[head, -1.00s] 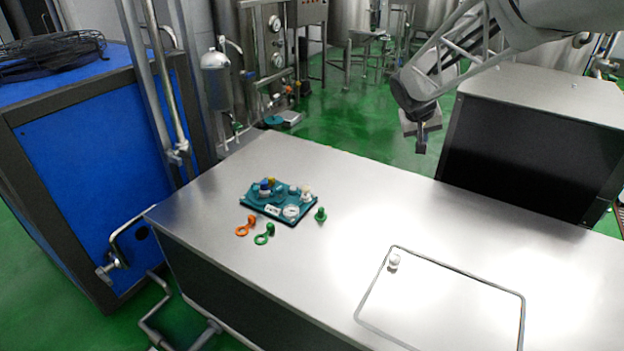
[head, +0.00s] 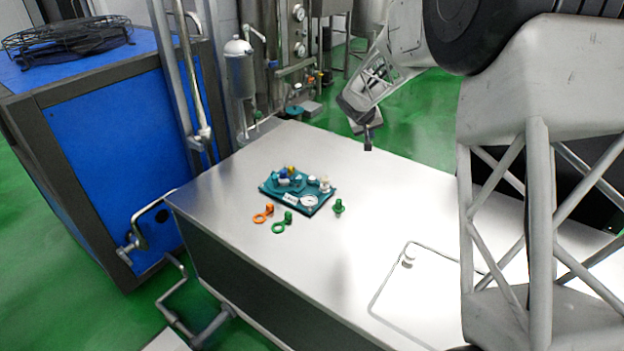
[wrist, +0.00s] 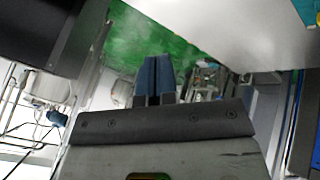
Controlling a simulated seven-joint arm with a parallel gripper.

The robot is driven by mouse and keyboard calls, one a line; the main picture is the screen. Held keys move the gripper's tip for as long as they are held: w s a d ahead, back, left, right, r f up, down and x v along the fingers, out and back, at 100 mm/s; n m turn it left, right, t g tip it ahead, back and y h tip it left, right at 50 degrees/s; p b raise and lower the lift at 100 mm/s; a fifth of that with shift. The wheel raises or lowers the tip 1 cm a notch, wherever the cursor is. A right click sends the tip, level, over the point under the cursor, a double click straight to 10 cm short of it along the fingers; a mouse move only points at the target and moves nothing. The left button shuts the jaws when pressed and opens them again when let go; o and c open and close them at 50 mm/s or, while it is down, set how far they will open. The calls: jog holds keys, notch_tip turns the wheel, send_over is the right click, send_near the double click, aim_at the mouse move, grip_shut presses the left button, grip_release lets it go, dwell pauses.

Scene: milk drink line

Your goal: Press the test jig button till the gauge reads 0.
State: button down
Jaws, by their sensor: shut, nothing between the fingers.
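The test jig (head: 268,188) is a teal board on the steel table, left of the middle in the head view. It carries a round white gauge (head: 309,201) at its near right corner and several small blue, yellow and white parts. The gauge reading is too small to tell, and I cannot tell which part is the button. My gripper (head: 368,146) hangs above the table's far edge, behind and to the right of the jig, well apart from it. In the wrist view its two fingers (wrist: 154,80) are together and empty. A teal corner (wrist: 308,10) shows at that view's upper right.
An orange ring tag (head: 261,217), a green ring tag (head: 280,226) and a green knob (head: 338,207) lie near the jig. The steel table (head: 240,180) is otherwise clear there. A lid with a white knob (head: 408,262) is at the right. A blue cabinet (head: 120,150) stands left.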

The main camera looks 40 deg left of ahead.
aim_at(311, 177)
jog(key=s+a+f+n, duration=0.1)
jog(key=a+f, duration=0.6)
jog(key=a, duration=0.3)
jog(key=s+a+f+n+y, duration=0.1)
jog(key=a+f, duration=0.6)
jog(key=a, duration=0.4)
jog(key=shift+s+a+n, duration=0.15)
jog(key=shift+a+n, duration=0.15)
jog(key=shift+f, duration=0.2)
jog(key=shift+f, duration=4.2)
jog(key=shift+f, duration=0.25)
